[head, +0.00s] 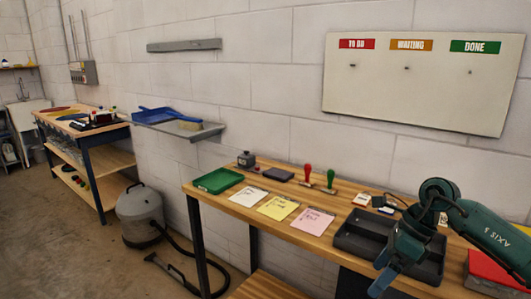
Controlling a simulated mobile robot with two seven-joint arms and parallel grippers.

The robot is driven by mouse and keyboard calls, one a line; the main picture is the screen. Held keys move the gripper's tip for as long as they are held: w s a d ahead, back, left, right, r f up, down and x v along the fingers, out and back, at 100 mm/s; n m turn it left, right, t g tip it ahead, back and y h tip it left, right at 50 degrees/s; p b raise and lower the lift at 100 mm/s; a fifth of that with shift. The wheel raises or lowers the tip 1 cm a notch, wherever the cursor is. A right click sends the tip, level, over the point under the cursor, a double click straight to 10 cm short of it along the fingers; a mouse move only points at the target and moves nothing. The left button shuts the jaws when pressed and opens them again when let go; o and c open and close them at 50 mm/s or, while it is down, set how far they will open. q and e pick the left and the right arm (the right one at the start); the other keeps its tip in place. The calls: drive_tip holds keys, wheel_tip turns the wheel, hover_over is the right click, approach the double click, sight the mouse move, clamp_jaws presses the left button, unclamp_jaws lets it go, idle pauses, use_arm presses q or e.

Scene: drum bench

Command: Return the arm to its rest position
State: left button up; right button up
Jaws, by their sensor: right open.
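My right arm comes in from the right as a green link marked "AXIS 3". My right gripper (382,274) hangs at its end, pointing down, open with nothing seen between its fingers. It appears in front of the dark grey tray (358,228) on the wooden bench (310,240). I cannot tell how high it is above the bench. Part of the tray is hidden behind the gripper and arm. My left gripper is not in view.
White, yellow (278,207) and pink (313,220) notes, a green tray (217,180) and red (308,174) and green stamps stand on the bench. A red box (490,274) is at right. A whiteboard (420,100) hangs above. A vacuum cleaner (140,213) stands on the floor.

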drive_tip(key=s+a+r+m+t+y+p, duration=0.1)
drive_tip(key=s+a+m+t+y, duration=0.15)
drive_tip(key=a+m+y, duration=0.6)
drive_tip(key=s+a+m+t+y+p, duration=0.15)
drive_tip(key=s+a+y, duration=0.3)
drive_tip(key=a, duration=0.85)
drive_tip(key=s+d+f+m+t+h, duration=0.2)
drive_tip(key=s+d+f+m+h, duration=0.1)
drive_tip(key=m, duration=0.8)
drive_tip(key=s+d+f+m+t+h, duration=0.2)
drive_tip(key=s+f+m+h, duration=0.3)
drive_tip(key=f+m, duration=0.5)
drive_tip(key=s+d+f+m+t+h, duration=0.2)
drive_tip(key=s+d+f+m+h, duration=0.2)
drive_tip(key=m, duration=0.9)
wheel_tip(320, 180, down, 3)
drive_tip(key=h, duration=0.2)
drive_tip(key=shift+s+f+h+p, duration=0.15)
drive_tip(key=shift+s+h+p, duration=0.2)
drive_tip(key=shift+h+p, duration=0.05)
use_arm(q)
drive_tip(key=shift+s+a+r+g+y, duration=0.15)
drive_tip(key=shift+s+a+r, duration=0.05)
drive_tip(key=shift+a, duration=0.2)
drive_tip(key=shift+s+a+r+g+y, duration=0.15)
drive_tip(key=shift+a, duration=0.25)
use_arm(e)
drive_tip(key=shift+t, duration=0.3)
drive_tip(key=shift+c, duration=0.4)
